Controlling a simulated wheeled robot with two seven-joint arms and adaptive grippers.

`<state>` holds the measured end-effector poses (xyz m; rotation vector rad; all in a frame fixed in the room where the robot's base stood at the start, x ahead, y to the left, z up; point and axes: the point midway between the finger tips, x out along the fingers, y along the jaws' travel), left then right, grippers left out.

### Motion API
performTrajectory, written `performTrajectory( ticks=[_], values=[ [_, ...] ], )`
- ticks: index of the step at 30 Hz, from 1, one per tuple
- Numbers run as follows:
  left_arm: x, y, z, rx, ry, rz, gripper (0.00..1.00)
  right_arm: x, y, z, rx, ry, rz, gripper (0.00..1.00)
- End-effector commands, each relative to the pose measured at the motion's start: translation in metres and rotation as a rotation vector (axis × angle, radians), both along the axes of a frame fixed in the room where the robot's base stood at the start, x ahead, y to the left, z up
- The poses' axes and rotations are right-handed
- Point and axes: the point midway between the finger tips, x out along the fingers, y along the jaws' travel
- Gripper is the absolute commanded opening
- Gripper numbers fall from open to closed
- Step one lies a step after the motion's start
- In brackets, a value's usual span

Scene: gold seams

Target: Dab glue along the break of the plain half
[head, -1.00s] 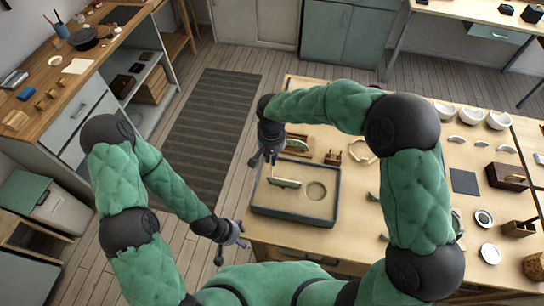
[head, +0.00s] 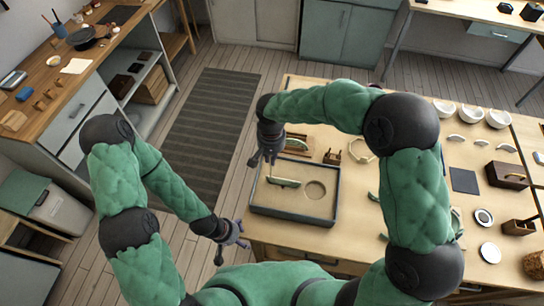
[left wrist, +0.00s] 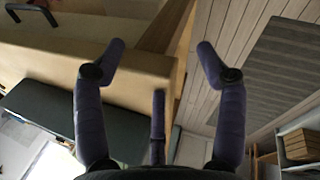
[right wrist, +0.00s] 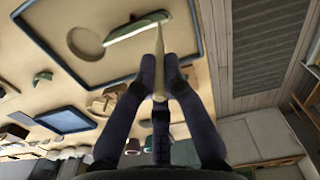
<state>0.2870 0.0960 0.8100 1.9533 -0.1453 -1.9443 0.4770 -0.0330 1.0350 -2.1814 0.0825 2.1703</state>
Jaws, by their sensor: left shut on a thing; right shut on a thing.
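A green half with a pale edge (head: 284,183) lies in a dark-rimmed sand tray (head: 292,216), left of a round hollow. It also shows in the right wrist view (right wrist: 136,29). My right gripper (head: 266,158) is shut on a thin pale stick (right wrist: 159,62) and holds it pointing down over the tray. The stick's tip is beside the half's end; I cannot tell if they touch. Any glue is too small to see. My left gripper (head: 235,240) hangs by the table's left front corner. Its fingers (left wrist: 160,52) are apart, with nothing visible between them.
A wooden holder with a green piece (head: 298,144) stands behind the tray. A small wooden stand (head: 333,157), a dark blue mat (head: 464,181) and white bowls (head: 498,119) lie farther right. My right arm hides part of the table.

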Motion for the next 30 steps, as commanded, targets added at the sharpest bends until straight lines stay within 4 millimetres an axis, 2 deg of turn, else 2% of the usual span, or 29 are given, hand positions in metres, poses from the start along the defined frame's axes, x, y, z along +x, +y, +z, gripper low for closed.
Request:
performTrajectory(
  ticks=[16,30],
  values=[
    [-0.004,0.001,0.001,0.000,0.017,0.013,0.40,0.000,0.000,0.006,0.000,0.000,0.000,0.00],
    [-0.006,0.000,0.019,0.000,0.019,0.011,0.40,0.000,0.000,0.034,0.001,-0.001,0.000,0.00]
  ],
)
